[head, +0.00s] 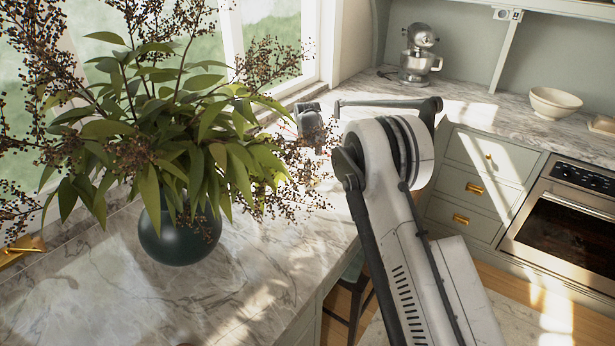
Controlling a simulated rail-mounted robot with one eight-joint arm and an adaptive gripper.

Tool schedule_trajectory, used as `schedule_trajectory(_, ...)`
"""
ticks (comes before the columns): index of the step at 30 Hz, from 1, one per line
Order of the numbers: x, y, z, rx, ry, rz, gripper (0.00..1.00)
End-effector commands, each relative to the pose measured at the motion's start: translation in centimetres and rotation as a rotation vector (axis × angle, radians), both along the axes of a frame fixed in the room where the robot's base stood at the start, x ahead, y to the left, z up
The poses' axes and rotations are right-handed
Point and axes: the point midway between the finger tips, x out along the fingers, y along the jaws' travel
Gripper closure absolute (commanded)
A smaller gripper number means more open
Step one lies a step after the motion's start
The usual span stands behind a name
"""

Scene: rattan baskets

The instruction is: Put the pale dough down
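I cannot make out the pale dough in the head view. My white and black arm rises from the lower right and bends left over the marble counter (262,262). A dark part at the arm's far end, which looks like my gripper (311,128), is beside the plant near the window. Leaves and berry sprigs partly cover the area around it. Its fingers are too small and hidden to tell whether they are open, shut or holding anything.
A dark round vase (180,238) with leafy, berried branches (170,130) stands left of my arm. A stand mixer (419,55) and a pale bowl (554,103) sit on the back counter. An oven (568,225) is at right. The front counter looks clear around the vase.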

Motion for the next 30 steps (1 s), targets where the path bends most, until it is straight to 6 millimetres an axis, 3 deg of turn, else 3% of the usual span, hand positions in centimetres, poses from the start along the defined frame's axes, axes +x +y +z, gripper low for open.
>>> schedule_trajectory(1,0.0,0.0,-0.3,0.000,0.000,0.000,0.53)
schedule_trajectory(2,0.0,0.0,-0.2,0.000,0.000,0.000,0.41)
schedule_trajectory(6,0.0,0.0,-0.1,0.000,0.000,0.000,0.25)
schedule_trajectory(17,0.0,0.0,0.3,0.000,0.000,0.000,0.25)
schedule_trajectory(20,0.0,0.0,1.4,0.000,0.000,0.000,0.25)
schedule_trajectory(30,0.0,0.0,8.1,0.000,0.000,0.000,0.25)
